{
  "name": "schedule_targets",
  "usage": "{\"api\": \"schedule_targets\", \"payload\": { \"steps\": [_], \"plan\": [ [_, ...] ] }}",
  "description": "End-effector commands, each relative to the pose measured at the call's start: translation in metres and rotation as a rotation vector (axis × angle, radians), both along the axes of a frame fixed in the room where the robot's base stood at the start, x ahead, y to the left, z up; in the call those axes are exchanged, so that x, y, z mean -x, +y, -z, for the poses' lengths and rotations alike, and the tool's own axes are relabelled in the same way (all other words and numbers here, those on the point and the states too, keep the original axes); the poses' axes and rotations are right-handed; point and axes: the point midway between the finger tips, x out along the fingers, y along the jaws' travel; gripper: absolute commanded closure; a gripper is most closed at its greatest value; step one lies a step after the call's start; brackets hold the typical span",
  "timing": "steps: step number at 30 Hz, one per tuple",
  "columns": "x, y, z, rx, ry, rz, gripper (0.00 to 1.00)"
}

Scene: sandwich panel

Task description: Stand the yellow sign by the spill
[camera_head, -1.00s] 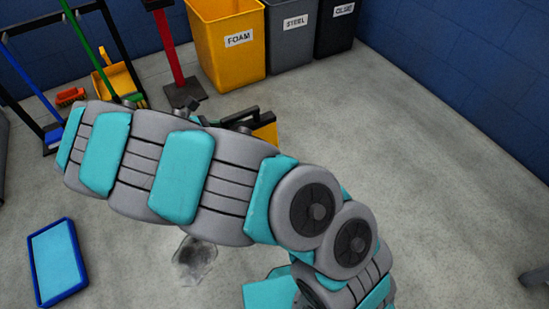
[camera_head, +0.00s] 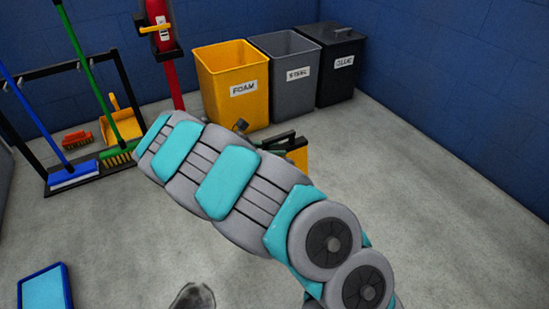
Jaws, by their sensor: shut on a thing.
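The yellow sign (camera_head: 299,157) shows only in part behind my arm, in front of the bins. My gripper (camera_head: 281,141) is a dark shape at the sign's top edge and is shut on the sign. My arm covers the rest of the sign, so I cannot tell whether its foot touches the floor.
Yellow (camera_head: 232,105), grey (camera_head: 298,97) and black (camera_head: 336,90) bins stand at the back wall. A cleaning-tool rack (camera_head: 60,190) with brooms stands at left, near a red post (camera_head: 170,60). A blue-rimmed tray (camera_head: 65,285) lies front left. The right floor is clear.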

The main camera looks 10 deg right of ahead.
Motion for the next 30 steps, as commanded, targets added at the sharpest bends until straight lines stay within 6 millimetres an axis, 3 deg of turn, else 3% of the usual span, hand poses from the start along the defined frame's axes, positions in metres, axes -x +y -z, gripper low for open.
{"api": "schedule_targets", "payload": {
  "steps": [9,15,16,23,30],
  "plan": [
    [0.0,0.0,0.034,0.002,0.004,-0.002,1.0],
    [0.0,0.0,0.034,0.0,0.001,-0.002,1.0],
    [0.0,0.0,0.035,-0.001,0.001,0.0,0.57],
    [0.0,0.0,0.034,-0.001,0.001,0.0,0.31],
    [0.0,0.001,0.034,0.001,0.002,-0.001,0.3]
  ]
}}
